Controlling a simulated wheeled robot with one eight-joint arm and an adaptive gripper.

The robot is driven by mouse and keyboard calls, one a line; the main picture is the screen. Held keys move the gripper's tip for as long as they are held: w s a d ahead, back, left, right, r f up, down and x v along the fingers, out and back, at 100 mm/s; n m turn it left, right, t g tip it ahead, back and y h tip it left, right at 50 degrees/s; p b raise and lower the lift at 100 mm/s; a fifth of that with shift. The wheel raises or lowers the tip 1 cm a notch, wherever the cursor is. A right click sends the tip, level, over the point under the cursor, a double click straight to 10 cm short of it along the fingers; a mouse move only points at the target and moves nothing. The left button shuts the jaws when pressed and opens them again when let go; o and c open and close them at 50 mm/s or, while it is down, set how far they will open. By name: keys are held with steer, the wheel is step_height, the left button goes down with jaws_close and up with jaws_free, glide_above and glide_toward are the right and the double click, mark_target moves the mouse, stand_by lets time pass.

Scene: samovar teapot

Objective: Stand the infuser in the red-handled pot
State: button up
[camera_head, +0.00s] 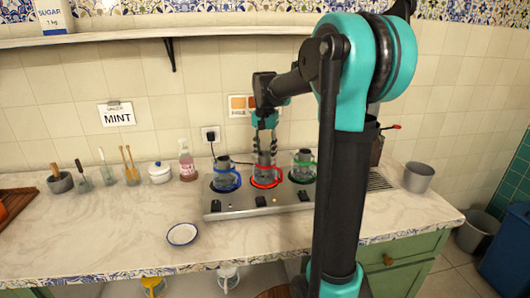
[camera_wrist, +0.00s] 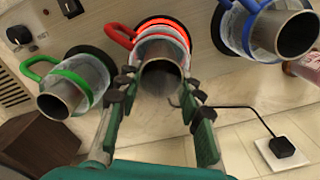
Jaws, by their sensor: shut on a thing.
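The red-handled pot (camera_head: 266,183) is a glass pot with a red rim and handle on the middle burner of the metal stove. Its red handle (camera_wrist: 119,36) shows in the wrist view. The infuser (camera_wrist: 162,78) is a grey metal cylinder in line with this pot's mouth; its lower end appears to be inside, but its depth is hidden. My gripper (camera_head: 265,145) points down above the pot. In the wrist view, my gripper (camera_wrist: 158,82) has one finger on each side of the infuser and is shut on it.
A blue-handled pot (camera_head: 226,180) stands left and a green-handled pot (camera_head: 303,169) right, both close and with metal cylinders inside. A pink bottle (camera_head: 187,163) and white dish (camera_head: 182,234) are farther left. A grey pot (camera_head: 418,177) stands right. The front-left counter is mostly clear.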

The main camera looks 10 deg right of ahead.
steer(key=shift+f, duration=0.15)
steer(key=o, duration=1.3)
steer(key=shift+c, duration=0.2)
step_height(320, 180, up, 12)
steer(key=shift+r, duration=0.25)
